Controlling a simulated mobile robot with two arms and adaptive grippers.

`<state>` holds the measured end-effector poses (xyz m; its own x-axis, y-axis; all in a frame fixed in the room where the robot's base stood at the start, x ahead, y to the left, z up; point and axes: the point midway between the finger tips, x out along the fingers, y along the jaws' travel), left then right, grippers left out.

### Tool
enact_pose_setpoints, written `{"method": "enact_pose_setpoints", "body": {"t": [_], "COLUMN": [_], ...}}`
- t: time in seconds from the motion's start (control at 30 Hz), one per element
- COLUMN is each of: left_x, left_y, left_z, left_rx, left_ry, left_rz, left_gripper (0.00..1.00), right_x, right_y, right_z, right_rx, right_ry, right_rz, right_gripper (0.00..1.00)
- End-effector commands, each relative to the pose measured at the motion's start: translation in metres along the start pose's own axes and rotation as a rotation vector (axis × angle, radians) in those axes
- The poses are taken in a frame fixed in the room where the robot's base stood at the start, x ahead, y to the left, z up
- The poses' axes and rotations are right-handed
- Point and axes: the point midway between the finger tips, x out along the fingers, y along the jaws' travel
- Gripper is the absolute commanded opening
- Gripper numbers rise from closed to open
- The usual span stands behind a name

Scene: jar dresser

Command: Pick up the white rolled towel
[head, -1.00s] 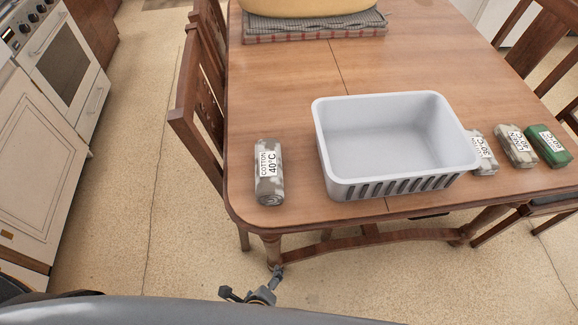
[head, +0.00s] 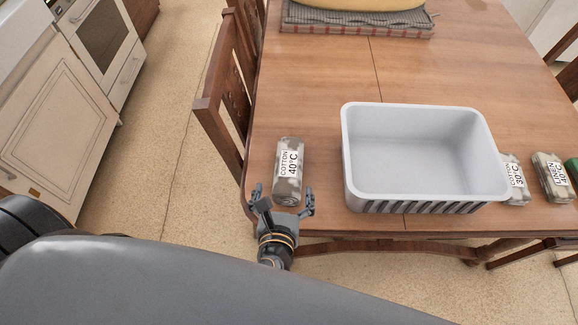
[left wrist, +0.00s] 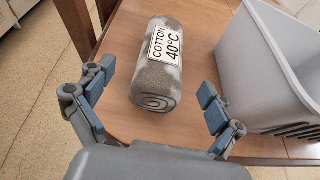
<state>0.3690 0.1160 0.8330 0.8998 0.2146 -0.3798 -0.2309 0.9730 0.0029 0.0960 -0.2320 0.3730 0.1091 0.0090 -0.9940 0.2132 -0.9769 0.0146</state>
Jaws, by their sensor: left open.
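A rolled towel (head: 288,172), mottled grey and white with a white label reading "COTTON 40°C", lies near the front left corner of the wooden table. It also shows in the left wrist view (left wrist: 158,68), its spiral end facing me. My left gripper (head: 283,197) is open at the table's front edge, just short of the towel's near end. In the left wrist view the fingers (left wrist: 152,88) are spread wide, one on each side of the towel, with nothing between the pads. My right gripper is not in view.
A white basket (head: 420,195), empty, stands right of the towel with a gap between. More labelled rolls (head: 516,180) lie right of the basket. The wooden table (head: 330,75) is bare behind the towel. A chair (head: 224,100) stands at the table's left side.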

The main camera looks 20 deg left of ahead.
Motion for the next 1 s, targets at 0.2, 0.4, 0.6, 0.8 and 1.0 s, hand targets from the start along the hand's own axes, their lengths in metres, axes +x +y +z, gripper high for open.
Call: {"method": "enact_pose_setpoints", "body": {"t": [0.2,0.4,0.6,0.8,1.0], "left_x": [0.032,0.046,0.076,0.089,0.088], "left_y": [0.000,-0.002,-0.005,-0.005,-0.005], "left_z": [0.001,0.005,0.010,0.010,0.009], "left_rx": [-0.001,-0.004,-0.002,-0.002,-0.002], "left_ry": [-0.001,0.000,0.000,0.000,0.001], "left_rz": [0.000,-0.001,0.000,-0.003,-0.002], "left_gripper": [0.92,0.92,0.92,0.92,0.86], "right_x": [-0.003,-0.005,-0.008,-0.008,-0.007], "right_y": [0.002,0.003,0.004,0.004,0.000], "right_z": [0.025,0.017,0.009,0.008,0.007], "right_rx": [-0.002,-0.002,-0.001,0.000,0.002], "right_ry": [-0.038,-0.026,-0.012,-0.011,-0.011], "right_rz": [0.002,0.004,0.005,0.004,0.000], "right_gripper": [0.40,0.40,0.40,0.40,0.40]}}
